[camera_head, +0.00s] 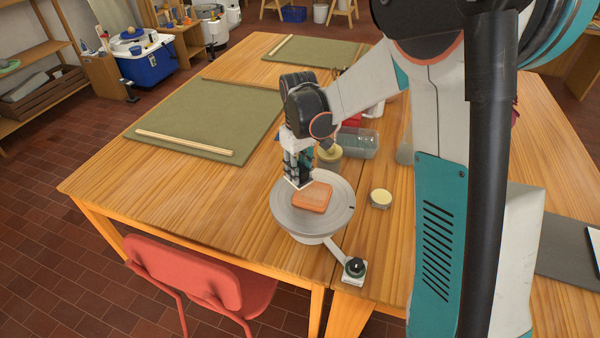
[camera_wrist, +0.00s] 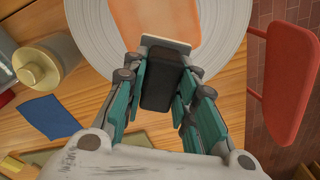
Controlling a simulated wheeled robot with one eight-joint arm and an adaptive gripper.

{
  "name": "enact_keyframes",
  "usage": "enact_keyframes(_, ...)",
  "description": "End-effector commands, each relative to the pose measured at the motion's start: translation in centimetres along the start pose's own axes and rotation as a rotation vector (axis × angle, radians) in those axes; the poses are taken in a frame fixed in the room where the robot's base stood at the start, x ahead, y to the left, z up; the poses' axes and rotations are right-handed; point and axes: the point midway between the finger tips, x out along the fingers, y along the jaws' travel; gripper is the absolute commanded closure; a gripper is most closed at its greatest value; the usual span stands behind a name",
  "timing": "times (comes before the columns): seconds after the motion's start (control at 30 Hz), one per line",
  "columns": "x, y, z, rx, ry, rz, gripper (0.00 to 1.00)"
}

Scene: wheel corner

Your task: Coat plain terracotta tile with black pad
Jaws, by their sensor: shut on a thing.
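The terracotta tile (camera_head: 312,197) lies on the round grey wheel plate (camera_head: 338,221). Part of the tile (camera_wrist: 165,15) shows at the top of the wrist view, cut off by the frame edge. My gripper (camera_head: 298,182) is above the left rear of the plate, beside the tile. In the wrist view my gripper is shut on the black pad (camera_wrist: 165,88), held between the teal fingers. A pale flat strip (camera_wrist: 166,43) shows at the pad's far end. Whether that end touches the tile or plate, I cannot tell.
A small round cream-topped pot (camera_head: 381,198) stands right of the wheel. A knob on an arm (camera_head: 355,267) sticks out in front. A jar (camera_head: 329,156) and clear tray (camera_head: 357,142) stand behind. A blue cloth (camera_wrist: 50,115) lies near. A red chair (camera_head: 190,275) stands at the table's front.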

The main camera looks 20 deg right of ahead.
Motion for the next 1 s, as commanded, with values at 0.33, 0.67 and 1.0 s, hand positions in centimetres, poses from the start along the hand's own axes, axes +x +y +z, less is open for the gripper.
enact_keyframes(0.33, -3.4, -0.2, -0.5, 0.001, 0.000, 0.000, 1.00)
enact_keyframes(0.67, -5.5, -0.3, -0.7, 0.002, 0.000, 0.000, 1.00)
enact_keyframes(1.0, -5.4, -0.3, -0.7, 0.002, 0.000, 0.000, 1.00)
